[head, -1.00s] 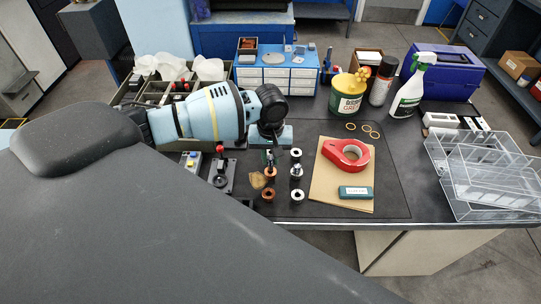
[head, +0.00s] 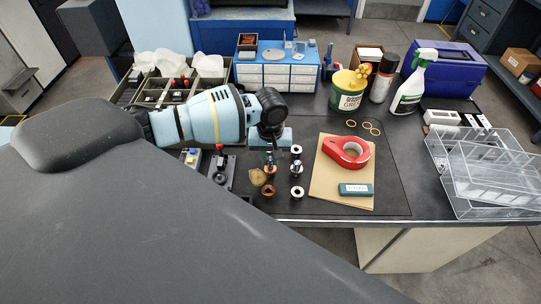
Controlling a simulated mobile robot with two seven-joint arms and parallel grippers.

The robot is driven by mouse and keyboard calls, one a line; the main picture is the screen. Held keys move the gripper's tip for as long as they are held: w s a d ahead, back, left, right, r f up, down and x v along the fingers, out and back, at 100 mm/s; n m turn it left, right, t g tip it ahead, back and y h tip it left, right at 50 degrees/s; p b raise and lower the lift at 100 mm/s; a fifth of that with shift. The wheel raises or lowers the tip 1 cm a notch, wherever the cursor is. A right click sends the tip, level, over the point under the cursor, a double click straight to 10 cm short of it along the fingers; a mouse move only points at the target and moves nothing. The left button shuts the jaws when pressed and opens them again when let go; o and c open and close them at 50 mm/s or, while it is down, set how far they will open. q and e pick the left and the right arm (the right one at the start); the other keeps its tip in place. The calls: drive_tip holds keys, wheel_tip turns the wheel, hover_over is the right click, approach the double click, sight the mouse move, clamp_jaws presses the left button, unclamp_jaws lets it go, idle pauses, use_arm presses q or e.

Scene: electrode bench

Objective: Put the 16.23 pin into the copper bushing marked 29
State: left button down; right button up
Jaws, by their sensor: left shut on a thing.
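My left gripper (head: 269,154) comes in from the left on its light blue arm and points down over the small parts on the dark mat. It is shut on a thin pin, mostly hidden by the fingers and too small to read. A copper bushing (head: 269,171) is right below the fingertips; whether the pin touches or enters it, I cannot tell. Another copper bushing (head: 268,190) stands nearer the front. Pale-topped bushings (head: 297,191) form a column to the right, and one has a silver pin (head: 296,167) upright at it. No marks are legible. My right gripper is not in view.
A brown lump (head: 257,177) lies left of the bushings. A switch box (head: 220,171) stands further left. A red tape dispenser (head: 344,152) and a teal box (head: 355,190) lie on brown paper to the right. A grease tub (head: 347,95) stands behind.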

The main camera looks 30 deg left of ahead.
use_arm(q)
drive_tip(key=shift+f, duration=0.9)
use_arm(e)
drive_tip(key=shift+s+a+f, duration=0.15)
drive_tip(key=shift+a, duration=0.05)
use_arm(q)
drive_tip(key=c, duration=1.2)
unclamp_jaws()
drive_tip(key=shift+c, duration=0.2)
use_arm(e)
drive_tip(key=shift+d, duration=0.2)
use_arm(q)
wheel_tip(320, 180, up, 7)
drive_tip(key=shift+f+p, duration=0.1)
drive_tip(key=shift+p, duration=0.25)
drive_tip(key=shift+r, duration=0.55)
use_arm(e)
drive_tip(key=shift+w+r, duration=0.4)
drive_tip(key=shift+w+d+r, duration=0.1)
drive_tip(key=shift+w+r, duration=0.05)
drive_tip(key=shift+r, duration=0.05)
